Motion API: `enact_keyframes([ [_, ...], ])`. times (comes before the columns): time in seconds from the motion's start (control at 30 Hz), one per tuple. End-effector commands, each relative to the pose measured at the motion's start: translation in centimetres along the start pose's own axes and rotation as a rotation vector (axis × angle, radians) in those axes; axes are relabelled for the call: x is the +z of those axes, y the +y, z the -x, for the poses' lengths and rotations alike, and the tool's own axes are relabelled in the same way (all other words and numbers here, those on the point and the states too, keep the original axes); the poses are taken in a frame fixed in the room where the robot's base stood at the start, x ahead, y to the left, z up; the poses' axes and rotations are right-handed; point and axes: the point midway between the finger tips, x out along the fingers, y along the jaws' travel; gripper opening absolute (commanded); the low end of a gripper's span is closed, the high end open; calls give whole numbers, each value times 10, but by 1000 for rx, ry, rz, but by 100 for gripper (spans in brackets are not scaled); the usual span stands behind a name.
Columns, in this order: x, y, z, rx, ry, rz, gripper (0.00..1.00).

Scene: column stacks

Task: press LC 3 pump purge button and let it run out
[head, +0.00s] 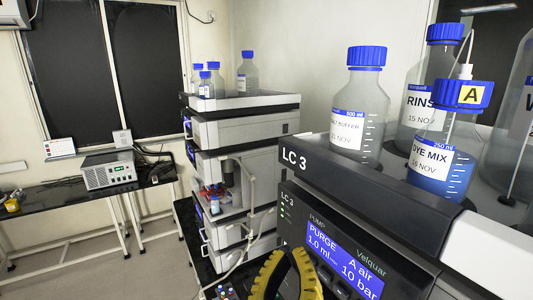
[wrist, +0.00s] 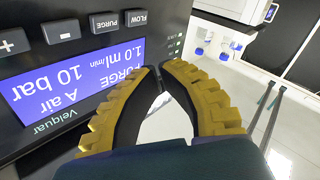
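The LC 3 pump (head: 292,222) is at the front right in the head view, with its name on the dark top edge. Its blue display (head: 345,264) reads PURGE, A air, 1.0 ml/min and 10 bar. The display shows upside down in the wrist view (wrist: 75,92). There the purge button (wrist: 104,23) sits in a row beside the FLOW button (wrist: 140,18). My gripper (wrist: 160,72) has yellow ribbed fingers, tips nearly together with nothing between them. In the head view my gripper (head: 286,254) is in front of the pump's panel, partly hiding it. The tips appear off the purge button.
A DYE MIX bottle (head: 441,160) with a yellow A tag, tubing and blue liquid stands on top, beside a buffer bottle (head: 358,105) and a RINSE bottle (head: 420,75). Another instrument stack (head: 247,128) stands behind. A bench with a grey box (head: 108,172) is at left.

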Motion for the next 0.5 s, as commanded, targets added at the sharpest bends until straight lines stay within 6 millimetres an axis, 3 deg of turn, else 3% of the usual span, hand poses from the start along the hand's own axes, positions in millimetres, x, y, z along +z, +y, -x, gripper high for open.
enact_keyframes([
  [0.03, -14, 21, 8, -5, 49, -78, 0],
  [0.2, -48, 65, 47, -73, 233, -325, 0],
  [0.33, -63, 77, 68, -115, 310, -414, 0],
  [0.5, -65, 78, 72, -125, 326, -430, 0],
])
